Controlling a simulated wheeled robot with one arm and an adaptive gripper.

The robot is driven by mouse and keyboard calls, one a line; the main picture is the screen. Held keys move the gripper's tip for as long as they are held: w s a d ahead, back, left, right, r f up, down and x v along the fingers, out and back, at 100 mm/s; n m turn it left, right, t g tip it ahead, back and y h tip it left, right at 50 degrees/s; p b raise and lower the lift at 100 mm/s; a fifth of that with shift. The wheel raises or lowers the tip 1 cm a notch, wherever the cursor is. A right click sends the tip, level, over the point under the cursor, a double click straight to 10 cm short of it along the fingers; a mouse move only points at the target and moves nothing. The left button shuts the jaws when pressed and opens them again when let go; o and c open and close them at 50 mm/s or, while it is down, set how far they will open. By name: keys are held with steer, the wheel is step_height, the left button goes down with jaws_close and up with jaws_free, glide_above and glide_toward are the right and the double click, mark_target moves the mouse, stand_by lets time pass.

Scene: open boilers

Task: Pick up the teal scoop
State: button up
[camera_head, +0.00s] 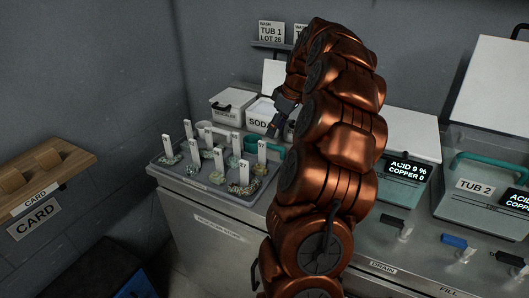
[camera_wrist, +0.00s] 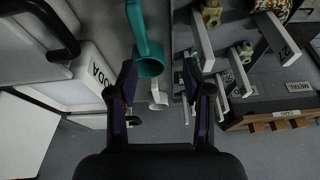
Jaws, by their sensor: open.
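The teal scoop (camera_wrist: 149,64) shows in the wrist view, upper middle, its handle running up to the top edge. Its round cup lies near my left finger, in the span between my two fingertips. My gripper (camera_wrist: 158,75) is open with nothing held between its fingers. Whether a finger touches the scoop I cannot tell. In the head view my gripper (camera_head: 278,122) hangs in front of the soda tub (camera_head: 262,110), behind the tagged tray. A bit of teal (camera_head: 250,141) shows there among the tags, partly hidden; I cannot be sure it is the scoop.
A grey tray (camera_head: 219,190) of tagged samples sits at the counter's left end. A pale scoop (camera_wrist: 158,98) lies near the teal one. A lidded tub (camera_head: 232,104) stands beside the soda tub. Tub 2 (camera_head: 468,205) is at right. A wooden card shelf (camera_head: 48,172) is on the left wall.

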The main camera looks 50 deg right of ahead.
mark_target(270, 144)
steer(key=shift+w+d+f+n, duration=0.15)
steer(key=shift+w+d+f, duration=0.25)
steer(key=shift+d+f, duration=0.25)
steer(key=shift+w+d+f+n, duration=0.15)
steer(key=shift+w+d+f, duration=0.2)
steer(key=shift+d+f, duration=0.2)
steer(key=shift+w+f, duration=0.15)
steer(key=shift+f, duration=0.15)
steer(key=shift+t, duration=0.3)
steer(key=shift+p+x, duration=1.15)
steer(key=shift+x, duration=2.45)
steer(key=shift+d, duration=0.1)
steer(key=shift+c, duration=0.2)
jaws_close()
